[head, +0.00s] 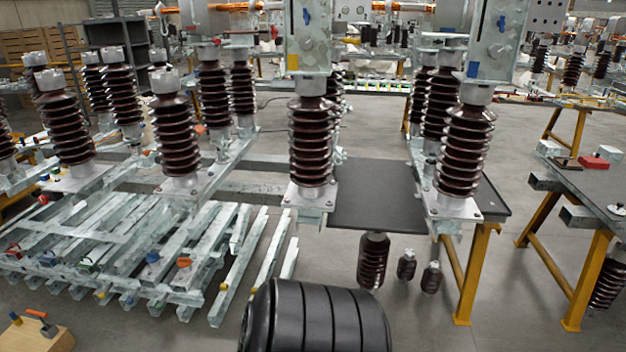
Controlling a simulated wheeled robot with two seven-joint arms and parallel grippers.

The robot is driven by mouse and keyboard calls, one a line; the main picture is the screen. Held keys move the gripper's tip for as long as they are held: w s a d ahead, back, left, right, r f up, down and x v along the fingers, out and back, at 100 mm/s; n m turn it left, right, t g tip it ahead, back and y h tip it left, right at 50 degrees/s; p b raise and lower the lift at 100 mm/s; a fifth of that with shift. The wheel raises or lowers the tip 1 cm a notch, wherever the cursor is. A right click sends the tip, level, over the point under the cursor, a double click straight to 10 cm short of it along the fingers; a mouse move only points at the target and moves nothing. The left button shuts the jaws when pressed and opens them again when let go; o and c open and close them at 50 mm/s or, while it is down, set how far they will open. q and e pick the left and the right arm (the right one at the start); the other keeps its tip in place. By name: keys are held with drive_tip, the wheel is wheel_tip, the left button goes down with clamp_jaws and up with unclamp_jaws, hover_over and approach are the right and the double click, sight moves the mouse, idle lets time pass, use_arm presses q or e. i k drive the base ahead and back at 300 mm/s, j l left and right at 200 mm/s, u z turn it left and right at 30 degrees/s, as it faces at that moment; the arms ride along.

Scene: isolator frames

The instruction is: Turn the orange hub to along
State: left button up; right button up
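A small orange piece (183,262), which looks like the orange hub, sits near the front right end of the pile of pale galvanised frames at the left. It is too small for me to tell which way it points. Neither of my grippers is in view.
Tall brown ribbed insulators (311,145) stand on steel beams behind and right of the frames. A dark table top (375,200) lies between them. A yellow-legged bench (590,190) is at the right. A wooden block with tools (38,335) is front left. Grey floor is open between.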

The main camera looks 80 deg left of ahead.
sight(183, 263)
drive_tip(key=u, duration=3.85)
drive_tip(key=i+z, duration=0.1)
drive_tip(key=i, duration=0.3)
drive_tip(key=i+j+z, duration=0.15)
drive_tip(key=i, duration=0.25)
drive_tip(key=i+j+z, duration=0.1)
drive_tip(key=i, duration=0.3)
